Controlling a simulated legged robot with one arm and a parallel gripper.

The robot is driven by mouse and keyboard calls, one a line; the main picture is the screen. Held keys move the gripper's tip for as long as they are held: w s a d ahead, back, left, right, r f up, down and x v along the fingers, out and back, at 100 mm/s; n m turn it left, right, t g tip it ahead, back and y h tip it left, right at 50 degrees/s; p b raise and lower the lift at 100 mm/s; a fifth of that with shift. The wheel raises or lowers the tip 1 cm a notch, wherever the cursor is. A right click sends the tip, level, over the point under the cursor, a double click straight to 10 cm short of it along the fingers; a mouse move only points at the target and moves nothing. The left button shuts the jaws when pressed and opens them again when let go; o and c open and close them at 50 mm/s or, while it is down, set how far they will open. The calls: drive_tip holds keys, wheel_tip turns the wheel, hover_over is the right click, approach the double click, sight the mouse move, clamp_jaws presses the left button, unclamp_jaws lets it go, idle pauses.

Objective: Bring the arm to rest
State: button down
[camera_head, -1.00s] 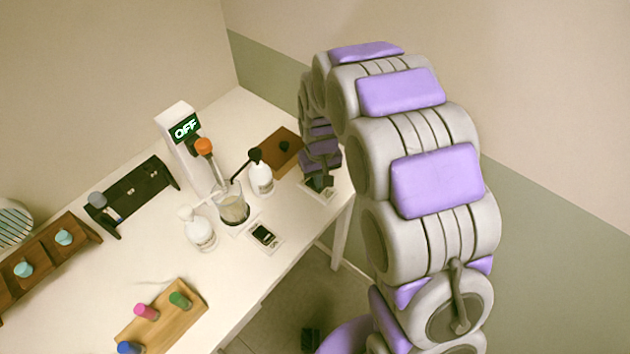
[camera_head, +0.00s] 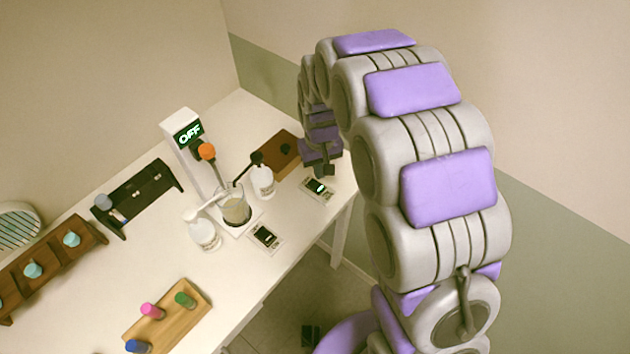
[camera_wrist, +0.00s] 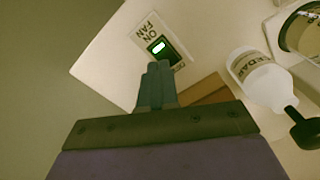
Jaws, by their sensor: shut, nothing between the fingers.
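My gripper (camera_head: 324,170) hangs from the arched arm at the table's right edge.
A white bottle (camera_head: 263,182) and a wooden board (camera_head: 283,150) are left of my gripper. A second switch card (camera_head: 265,236) is dark. A wooden rack with coloured caps (camera_head: 168,318) stands at the front.

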drive_tip(key=shift+r, duration=0.75)
